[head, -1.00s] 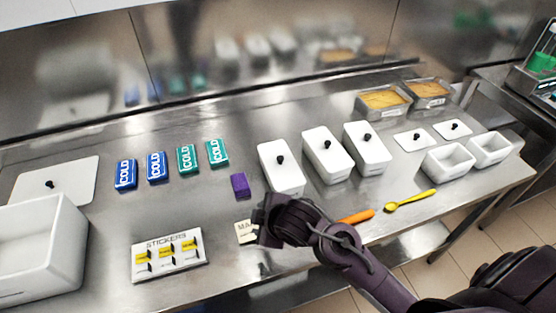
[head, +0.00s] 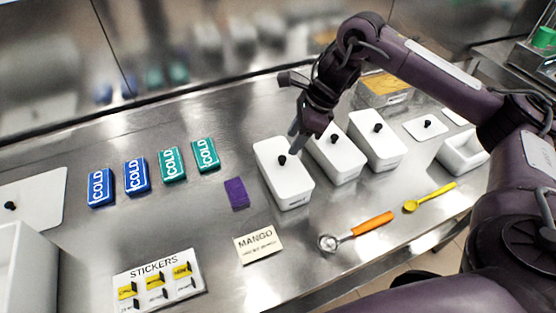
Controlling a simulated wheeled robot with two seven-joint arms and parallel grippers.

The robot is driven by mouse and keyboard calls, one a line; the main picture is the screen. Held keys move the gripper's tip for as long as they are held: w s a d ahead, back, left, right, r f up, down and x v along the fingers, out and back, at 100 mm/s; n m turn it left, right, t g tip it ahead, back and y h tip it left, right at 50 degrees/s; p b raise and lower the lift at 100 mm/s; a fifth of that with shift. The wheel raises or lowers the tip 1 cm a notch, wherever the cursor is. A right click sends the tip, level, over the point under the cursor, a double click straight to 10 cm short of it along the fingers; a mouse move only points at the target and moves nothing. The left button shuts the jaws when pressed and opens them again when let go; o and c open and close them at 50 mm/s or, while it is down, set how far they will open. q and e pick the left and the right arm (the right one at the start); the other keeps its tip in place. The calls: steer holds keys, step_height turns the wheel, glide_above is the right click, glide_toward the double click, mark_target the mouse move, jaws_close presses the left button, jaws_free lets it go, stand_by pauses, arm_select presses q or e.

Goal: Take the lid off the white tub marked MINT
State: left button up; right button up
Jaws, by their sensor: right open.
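Three white lidded tubs stand in a row: the left tub (head: 287,188), the middle tub (head: 337,160) and the right tub (head: 377,142). Each lid has a black knob, and the left tub's lid knob (head: 282,160) shows clearly. No MINT marking is readable on any tub from here. My right gripper (head: 301,138) is open, pointing down above the left and middle tubs, close behind and right of the left tub's knob. I see no lid in it. The gripper and arm hide part of the middle tub's back end. My left gripper is out of view.
A MANGO card (head: 258,245), an orange-handled scoop (head: 358,230) and a yellow spoon (head: 430,197) lie in front. A purple block (head: 236,193) and several COLD packs (head: 136,175) lie left. A STICKERS board (head: 158,282) is at front left; open white tub (head: 462,152) at right.

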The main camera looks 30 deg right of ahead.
mark_target(283, 157)
steer(key=shift+a+f+b, duration=0.1)
steer(key=shift+f+b, duration=0.25)
steer(key=shift+f, duration=0.55)
steer(key=shift+w+x, duration=0.1)
steer(key=shift+x, duration=1.25)
steer(key=shift+w+x, duration=0.15)
steer(key=shift+x, duration=1.2)
steer(key=shift+c, duration=0.3)
jaws_close()
